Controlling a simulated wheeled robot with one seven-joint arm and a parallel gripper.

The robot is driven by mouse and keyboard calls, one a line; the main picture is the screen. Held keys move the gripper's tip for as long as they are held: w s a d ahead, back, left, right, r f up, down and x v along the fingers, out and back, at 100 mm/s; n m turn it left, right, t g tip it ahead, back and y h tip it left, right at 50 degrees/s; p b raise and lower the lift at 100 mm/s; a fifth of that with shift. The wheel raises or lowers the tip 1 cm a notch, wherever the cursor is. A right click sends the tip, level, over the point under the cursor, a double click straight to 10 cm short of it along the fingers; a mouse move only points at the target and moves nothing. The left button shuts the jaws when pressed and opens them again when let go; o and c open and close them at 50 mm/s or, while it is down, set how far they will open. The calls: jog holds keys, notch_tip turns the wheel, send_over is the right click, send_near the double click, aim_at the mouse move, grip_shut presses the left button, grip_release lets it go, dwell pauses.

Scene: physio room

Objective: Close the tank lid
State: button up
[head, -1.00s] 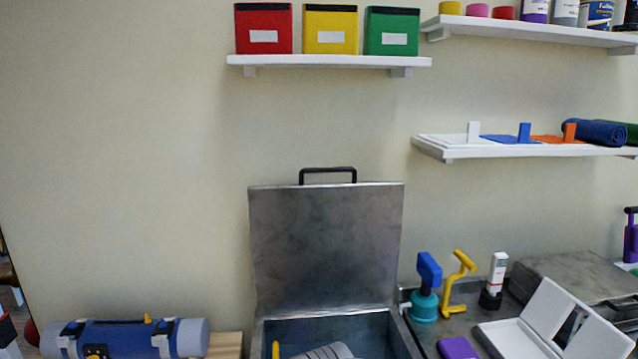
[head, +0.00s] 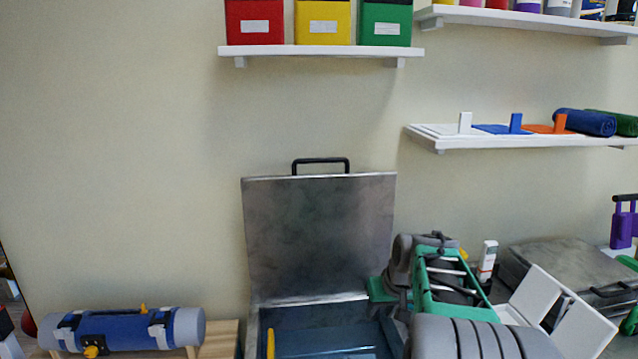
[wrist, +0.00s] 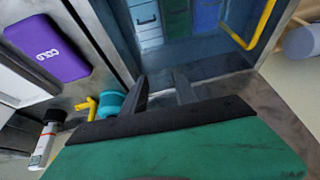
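The tank (head: 252,325) stands on the counter at the bottom centre of the head view. Its grey metal lid (head: 318,235) stands open and upright along the back, with a black handle (head: 320,162) on its top edge. Inside, a yellow bar (head: 270,343) and a blue surface show. My green arm end reaches in right of the lid in the head view; its fingers cannot be made out there. In the wrist view my gripper (wrist: 161,90) has its two dark fingers apart with nothing between them, near the tank's edge. The lid handle is not seen there.
A purple COLD pack (wrist: 46,48), a teal pump (wrist: 110,103), a yellow tool (wrist: 88,108) and a white tube (wrist: 43,145) are beside the tank. A blue roll (head: 120,332) lies at left. Shelves (head: 322,50) hang above. The wall left of the lid is clear.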

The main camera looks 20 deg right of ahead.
jog(key=w+d+r+n+t, duration=0.3)
jog(key=w+r+n, duration=0.1)
jog(key=w+r, duration=0.35)
jog(key=n+t+y, duration=0.2)
jog(key=n+t, duration=0.6)
jog(key=n, duration=1)
send_near(320, 161)
jog(key=w, duration=0.3)
jog(key=w+p, duration=0.1)
jog(key=w, duration=0.1)
jog(key=w+f+p, duration=0.1)
jog(key=w, duration=0.2)
jog(key=w+p, duration=0.1)
jog(key=w, duration=0.1)
jog(key=shift+w+a+f, duration=0.3)
jog(key=shift+a+f, duration=0.05)
jog(key=shift+f, duration=0.05)
jog(key=shift+c, duration=0.2)
grip_shut()
